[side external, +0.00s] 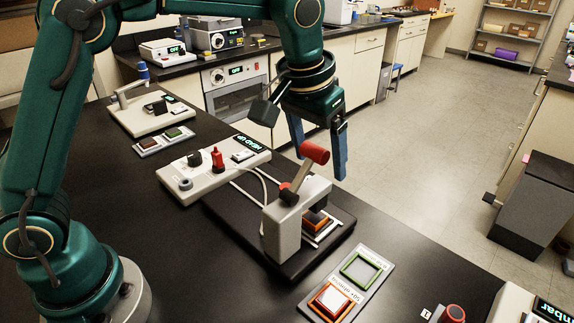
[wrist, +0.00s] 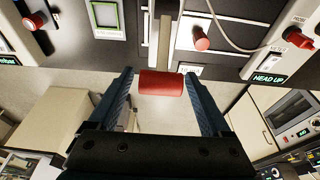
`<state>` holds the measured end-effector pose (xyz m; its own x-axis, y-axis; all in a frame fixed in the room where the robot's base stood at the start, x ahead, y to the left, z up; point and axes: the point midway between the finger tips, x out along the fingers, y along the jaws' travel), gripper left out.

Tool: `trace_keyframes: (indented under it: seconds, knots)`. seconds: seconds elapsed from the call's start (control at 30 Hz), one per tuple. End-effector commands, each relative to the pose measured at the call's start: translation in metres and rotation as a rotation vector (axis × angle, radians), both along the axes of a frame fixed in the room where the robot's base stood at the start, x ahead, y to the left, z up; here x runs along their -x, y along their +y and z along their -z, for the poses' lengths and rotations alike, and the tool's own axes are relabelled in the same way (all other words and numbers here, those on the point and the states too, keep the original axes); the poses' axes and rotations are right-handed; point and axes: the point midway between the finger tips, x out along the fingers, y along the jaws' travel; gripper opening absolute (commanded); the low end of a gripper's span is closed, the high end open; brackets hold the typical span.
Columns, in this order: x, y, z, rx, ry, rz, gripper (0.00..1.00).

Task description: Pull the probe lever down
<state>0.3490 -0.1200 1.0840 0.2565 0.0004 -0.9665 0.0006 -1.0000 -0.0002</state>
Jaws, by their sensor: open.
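The stylus profiler (side external: 282,229) stands on a black base plate on the bench. In the wrist view the red handle (wrist: 161,84) lies between the two fingertips (wrist: 160,80), with a gap visible on each side. A sample (side external: 317,219) with an orange edge sits on the stage under the head. The control box (side external: 215,170) has a display reading HEAD UP (wrist: 268,78).
A label plate with a green-framed square (side external: 361,269) and an orange-framed square (side external: 332,302) lies in front right of the profiler. A red knob (side external: 452,314) is near the bottom edge. Another lever device (side external: 150,110) stands at the back left. Cables run between control box and profiler.

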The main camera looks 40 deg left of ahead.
Motion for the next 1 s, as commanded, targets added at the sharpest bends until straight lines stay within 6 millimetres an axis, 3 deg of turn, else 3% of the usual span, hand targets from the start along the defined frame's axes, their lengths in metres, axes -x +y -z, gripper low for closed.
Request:
trace_keyframes:
  seconds: [0.23,0.6,0.77,0.83,1.0]
  knots:
    - [0.007,0.0,-0.029,0.001,-0.003,0.0,0.82]
    - [0.008,0.0,-0.032,0.0,-0.004,0.001,0.82]
    - [-0.009,0.007,-0.04,-0.012,-0.102,0.028,0.82]
    - [-0.018,0.017,-0.052,-0.025,-0.192,0.051,0.82]
    - [0.019,0.035,-0.063,-0.019,-0.203,0.047,0.82]
